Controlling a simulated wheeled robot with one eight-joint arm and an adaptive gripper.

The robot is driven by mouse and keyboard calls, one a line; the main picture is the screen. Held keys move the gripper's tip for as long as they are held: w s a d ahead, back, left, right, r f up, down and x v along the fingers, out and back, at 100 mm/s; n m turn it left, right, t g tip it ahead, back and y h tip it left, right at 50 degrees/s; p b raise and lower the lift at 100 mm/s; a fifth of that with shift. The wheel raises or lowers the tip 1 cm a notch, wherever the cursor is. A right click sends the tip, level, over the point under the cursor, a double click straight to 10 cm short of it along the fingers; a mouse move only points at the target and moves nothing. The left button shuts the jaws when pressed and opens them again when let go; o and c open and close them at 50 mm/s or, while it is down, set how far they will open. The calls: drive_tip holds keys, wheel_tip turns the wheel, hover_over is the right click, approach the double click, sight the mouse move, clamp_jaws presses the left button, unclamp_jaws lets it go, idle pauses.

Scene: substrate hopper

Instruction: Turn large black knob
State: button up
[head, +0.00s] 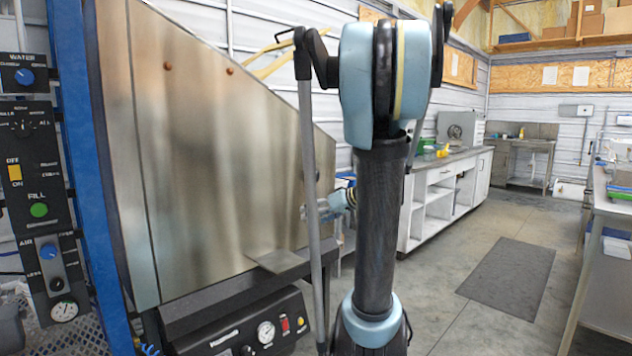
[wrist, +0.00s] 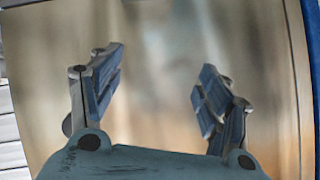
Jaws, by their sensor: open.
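A black selector knob (head: 22,125) sits on the dark control panel at the far left of the head view, below a blue WATER knob (head: 25,77). A smaller black knob (head: 57,284) sits lower, under a blue AIR knob (head: 48,251). I cannot tell for certain which is the large black one. My gripper (wrist: 158,85) is open and empty in the wrist view, facing a blurred metal sheet. In the head view my gripper (head: 312,212) is partly hidden behind my arm, well to the right of the panel. No knob shows in the wrist view.
A large slanted metal hopper wall (head: 215,150) stands between the panel and my gripper. A blue post (head: 88,180) borders the panel. Open floor with a grey mat (head: 508,280) lies to the right.

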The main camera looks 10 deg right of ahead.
drive_tip(key=w+d+r+t+y, duration=0.1)
drive_tip(key=w+d+r+t, duration=0.25)
drive_tip(key=w+d, duration=0.35)
drive_tip(key=n+t, duration=0.1)
drive_tip(key=t, duration=0.2)
approach(316, 177)
drive_tip(key=shift+y, duration=0.3)
drive_tip(key=x, duration=1)
drive_tip(key=shift+f, duration=0.1)
drive_tip(key=c, duration=1.1)
